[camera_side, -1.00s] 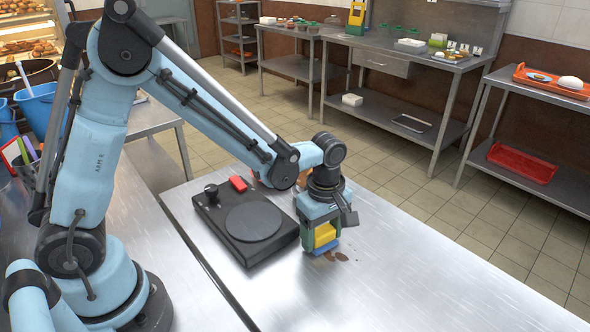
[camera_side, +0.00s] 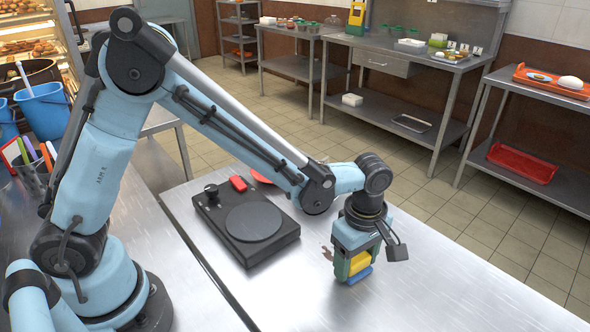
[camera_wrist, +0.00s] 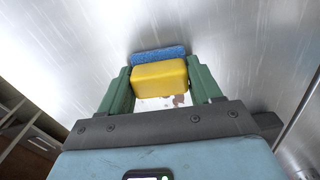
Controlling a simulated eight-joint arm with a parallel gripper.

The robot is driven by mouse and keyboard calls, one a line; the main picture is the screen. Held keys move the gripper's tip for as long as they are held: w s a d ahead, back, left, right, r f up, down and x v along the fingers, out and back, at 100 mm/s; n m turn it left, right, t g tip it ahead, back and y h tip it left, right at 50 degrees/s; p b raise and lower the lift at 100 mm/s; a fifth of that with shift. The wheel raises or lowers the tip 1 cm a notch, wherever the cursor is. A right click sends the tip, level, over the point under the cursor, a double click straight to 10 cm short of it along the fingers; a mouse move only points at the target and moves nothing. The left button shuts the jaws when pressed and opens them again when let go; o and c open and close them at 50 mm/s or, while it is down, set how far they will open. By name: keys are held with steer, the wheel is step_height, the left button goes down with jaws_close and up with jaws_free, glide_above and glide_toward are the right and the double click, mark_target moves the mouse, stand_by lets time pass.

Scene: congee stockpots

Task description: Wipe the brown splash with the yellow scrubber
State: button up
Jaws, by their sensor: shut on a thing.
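The yellow scrubber (camera_side: 360,263) has a blue pad on its underside. My gripper (camera_side: 356,264) is shut on it, one green finger on each side. In the wrist view the scrubber (camera_wrist: 160,78) sits between the fingers with the blue pad facing the steel. The pad is at or very near the table top; I cannot tell if it touches. The brown splash (camera_side: 327,252) shows just left of my gripper in the side view, and part of it may be hidden behind the gripper. In the wrist view a brown patch (camera_wrist: 178,100) shows beside the scrubber.
A black hotplate (camera_side: 247,224) with a round plate stands left of my gripper. The steel table (camera_side: 440,290) is clear to the right.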

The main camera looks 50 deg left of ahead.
steer(key=shift+a+r, duration=0.1)
steer(key=shift+r, duration=4.1)
